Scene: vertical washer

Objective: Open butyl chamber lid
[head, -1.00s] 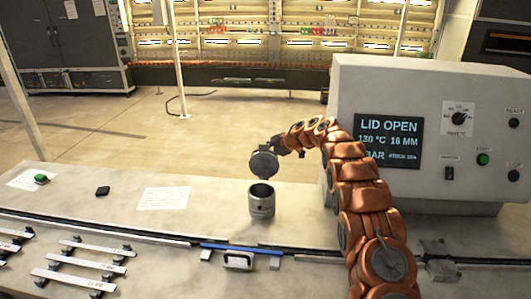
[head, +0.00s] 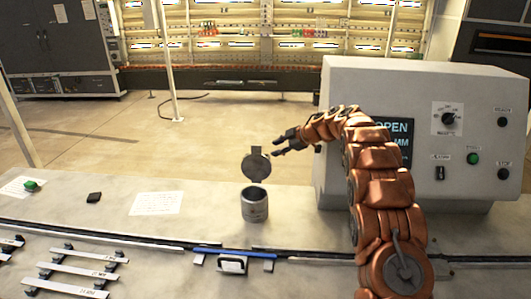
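The butyl chamber (head: 255,206) is a small grey metal cylinder standing upright on the bench, its top open. Its round lid (head: 256,166) stands raised above the back rim, tilted up off the opening. My gripper (head: 277,147) is just above and right of the lid, at the end of my copper-coloured arm. Its dark fingers are spread apart with nothing between them, and they look clear of the lid. The control box screen (head: 393,140) is partly hidden by my arm; "OPEN" can be read.
The grey control box (head: 340,90) stands right, behind my arm. A paper sheet (head: 158,203), a black block (head: 94,197) and a green button (head: 31,185) are on the left. A blue bar with a handle (head: 232,264) is in front of the chamber.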

